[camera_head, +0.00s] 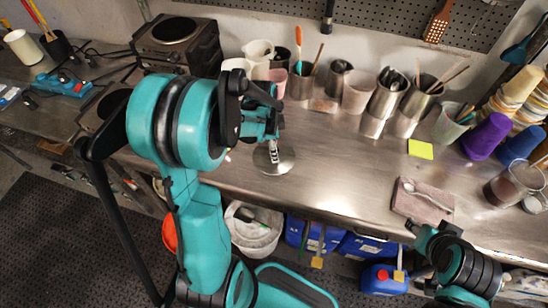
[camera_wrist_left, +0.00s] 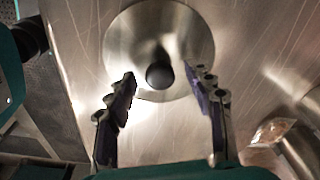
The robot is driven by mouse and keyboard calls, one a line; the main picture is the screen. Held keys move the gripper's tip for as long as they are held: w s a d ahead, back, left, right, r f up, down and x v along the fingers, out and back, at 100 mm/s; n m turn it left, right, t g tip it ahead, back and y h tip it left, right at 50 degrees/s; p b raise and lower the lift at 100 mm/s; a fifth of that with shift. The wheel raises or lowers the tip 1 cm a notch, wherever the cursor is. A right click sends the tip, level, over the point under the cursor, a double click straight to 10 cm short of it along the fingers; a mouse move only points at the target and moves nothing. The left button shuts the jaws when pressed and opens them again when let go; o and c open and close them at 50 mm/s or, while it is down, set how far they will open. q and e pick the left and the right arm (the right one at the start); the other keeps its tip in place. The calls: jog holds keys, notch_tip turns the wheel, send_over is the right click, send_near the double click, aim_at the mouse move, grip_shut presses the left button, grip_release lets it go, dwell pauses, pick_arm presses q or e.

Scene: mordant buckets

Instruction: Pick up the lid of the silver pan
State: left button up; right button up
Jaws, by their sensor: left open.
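A round silver lid (camera_head: 284,166) with a dark knob lies on the metal bench, partly hidden by my left gripper (camera_head: 272,150) in the head view. In the left wrist view the lid (camera_wrist_left: 190,30) is at the top middle, with its black round knob (camera_wrist_left: 159,75) facing the camera. My left gripper (camera_wrist_left: 168,85) is open, its two fingers apart on either side of the knob, holding nothing. My right gripper (camera_head: 418,232) is at the bench's front edge, near a pinkish cloth; its fingers are too unclear to judge. I cannot tell which vessel is the silver pan.
Several metal pots and cups (camera_head: 388,95) stand along the back wall. A hot plate (camera_head: 178,40) is at the back left. A spoon lies on the pinkish cloth (camera_head: 422,203), with purple and blue cups (camera_head: 486,135) at the right. Bench right of the lid is clear.

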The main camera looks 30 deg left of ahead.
pick_arm(q)
jog(key=shift+w+f, duration=0.1)
jog(key=shift+f, duration=0.6)
jog(key=shift+r, duration=0.1)
grip_shut()
